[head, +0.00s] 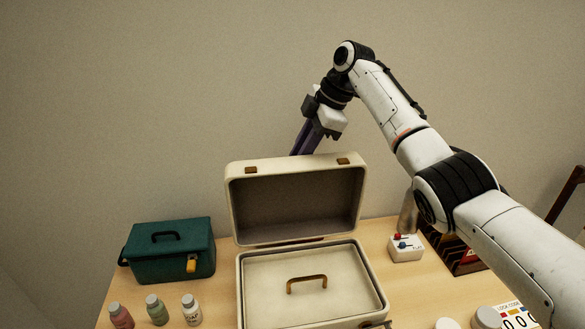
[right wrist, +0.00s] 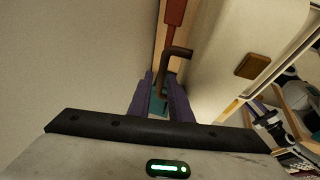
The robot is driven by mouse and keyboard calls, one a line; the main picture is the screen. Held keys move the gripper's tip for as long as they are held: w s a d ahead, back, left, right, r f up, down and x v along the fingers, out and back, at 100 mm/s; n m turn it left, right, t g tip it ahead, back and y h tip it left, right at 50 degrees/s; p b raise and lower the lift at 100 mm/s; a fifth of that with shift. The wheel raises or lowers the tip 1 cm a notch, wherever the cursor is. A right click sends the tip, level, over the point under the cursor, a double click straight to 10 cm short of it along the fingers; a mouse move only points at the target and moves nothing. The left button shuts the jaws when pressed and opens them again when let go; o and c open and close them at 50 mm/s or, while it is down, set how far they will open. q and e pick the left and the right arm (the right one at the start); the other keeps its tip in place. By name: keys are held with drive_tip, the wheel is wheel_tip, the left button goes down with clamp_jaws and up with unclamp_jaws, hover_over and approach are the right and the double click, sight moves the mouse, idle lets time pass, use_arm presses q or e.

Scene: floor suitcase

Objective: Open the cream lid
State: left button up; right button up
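The cream suitcase stands on the table with its cream lid (head: 232,205) raised upright, dark inside showing. The base (head: 381,300) holds a cream inner panel (head: 270,275) with a brown handle (head: 307,281). My right gripper (head: 296,150) points down behind the lid's top edge, its lower ends partly hidden. In the right wrist view its purple fingers (right wrist: 161,98) are apart with nothing held. The lid's outer face (right wrist: 210,65) is beside them, and a dark brown bent handle (right wrist: 177,53) sticks out just beyond the fingertips. My left gripper is out of view.
A teal box (head: 170,255) with a yellow latch stands left of the suitcase. Several small bottles (head: 155,310) are in front of it. A white box with coloured knobs (head: 405,248) and a dark rack (head: 462,258) stand right. The wall is close behind the lid.

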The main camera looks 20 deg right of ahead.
drive_tip(key=v, duration=0.5)
